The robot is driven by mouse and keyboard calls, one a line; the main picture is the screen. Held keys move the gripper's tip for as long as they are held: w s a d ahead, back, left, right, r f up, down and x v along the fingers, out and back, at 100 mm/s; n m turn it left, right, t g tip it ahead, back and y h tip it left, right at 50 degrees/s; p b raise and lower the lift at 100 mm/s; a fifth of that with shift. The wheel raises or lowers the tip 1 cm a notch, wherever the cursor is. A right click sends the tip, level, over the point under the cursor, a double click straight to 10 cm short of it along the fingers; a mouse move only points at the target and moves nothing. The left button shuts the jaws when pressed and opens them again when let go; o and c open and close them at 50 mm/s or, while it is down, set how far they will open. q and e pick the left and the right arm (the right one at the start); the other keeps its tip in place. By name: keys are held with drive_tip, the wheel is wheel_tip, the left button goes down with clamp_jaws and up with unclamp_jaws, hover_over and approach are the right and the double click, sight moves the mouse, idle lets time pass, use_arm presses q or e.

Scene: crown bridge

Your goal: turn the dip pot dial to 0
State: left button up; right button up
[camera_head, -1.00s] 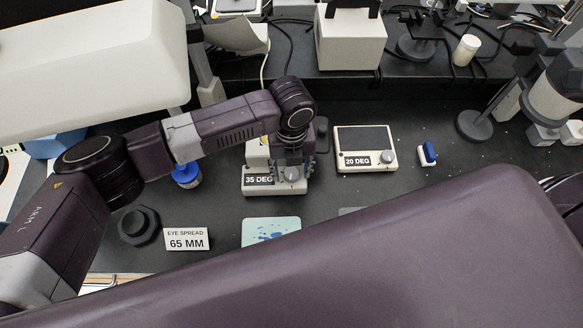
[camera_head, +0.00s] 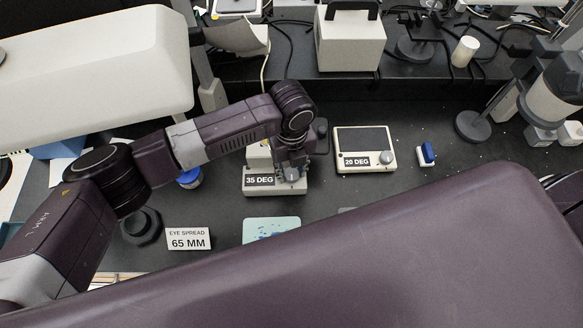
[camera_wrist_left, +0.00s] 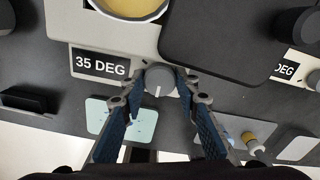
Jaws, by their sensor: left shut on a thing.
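The dip pot (camera_head: 275,191) is a pale box with a label reading 35 DEG, left of the middle in the head view. Its grey dial (camera_wrist_left: 160,77) shows in the left wrist view, with a white mark pointing down in the picture. My left gripper (camera_wrist_left: 160,88) is shut on the dial, one blue-padded finger on each side. In the head view the gripper (camera_head: 291,172) largely hides the dial. Yellow content (camera_wrist_left: 130,4) shows in the round pot at the top of the wrist view. My right gripper is not in view.
A second pale device (camera_head: 345,145) labelled 20 DEG stands to the right. A dark slab (camera_wrist_left: 215,40) lies close beside the dial. An EYE SPREAD 65 MM card (camera_head: 188,239) and a pale green pad (camera_head: 270,228) lie in front. Bench right of the pot's front is fairly clear.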

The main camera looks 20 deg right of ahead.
sight(292, 173)
use_arm(q)
drive_tip(key=o, duration=1.2)
drive_tip(key=shift+c, duration=0.2)
wheel_tip(292, 173, up, 12)
